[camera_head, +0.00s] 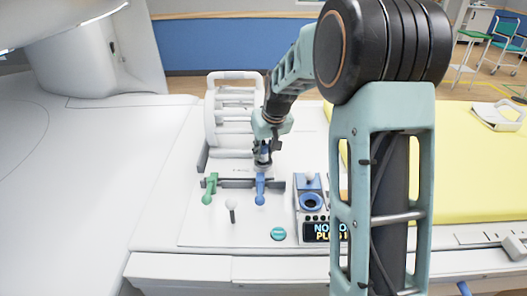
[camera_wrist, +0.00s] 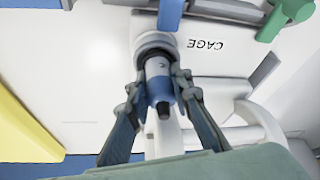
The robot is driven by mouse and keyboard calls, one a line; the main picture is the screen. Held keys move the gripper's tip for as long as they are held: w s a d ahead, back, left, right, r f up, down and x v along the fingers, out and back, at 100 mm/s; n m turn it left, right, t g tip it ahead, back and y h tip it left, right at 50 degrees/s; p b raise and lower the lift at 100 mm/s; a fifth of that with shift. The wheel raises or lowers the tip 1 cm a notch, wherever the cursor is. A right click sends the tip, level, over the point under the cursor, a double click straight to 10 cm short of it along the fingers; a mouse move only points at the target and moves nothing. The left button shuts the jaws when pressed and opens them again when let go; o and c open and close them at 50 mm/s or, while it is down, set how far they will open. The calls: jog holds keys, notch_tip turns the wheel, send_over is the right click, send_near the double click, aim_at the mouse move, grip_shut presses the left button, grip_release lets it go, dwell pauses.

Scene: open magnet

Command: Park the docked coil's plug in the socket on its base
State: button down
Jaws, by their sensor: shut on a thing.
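My gripper (camera_head: 263,158) is shut on a white-and-blue plug with a dark end. In the wrist view the plug (camera_wrist: 158,72) sits between the two fingers (camera_wrist: 158,85). A pale round collar with a dark ring (camera_wrist: 153,42) shows at the plug's far end; I cannot tell whether the plug is seated in it or just above it. The white cage coil (camera_head: 235,105) stands on its base behind and left of my gripper; the base carries the word CAGE (camera_wrist: 206,45). A blue lever (camera_head: 260,188) and a green lever (camera_head: 210,188) are at its front edge.
A console block (camera_head: 312,203) with a blue-ringed socket stands to the right, its display (camera_head: 323,231) partly hidden by my arm. A white-knobbed stick (camera_head: 231,209) and a teal button (camera_head: 278,234) are in front. A yellow pad (camera_head: 460,165) lies right.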

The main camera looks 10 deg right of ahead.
jog(key=c, duration=1.7)
grip_release()
jog(key=shift+o, duration=0.2)
jog(key=v, duration=1.2)
jog(key=shift+w+d+r, duration=0.1)
jog(key=shift+d, duration=0.05)
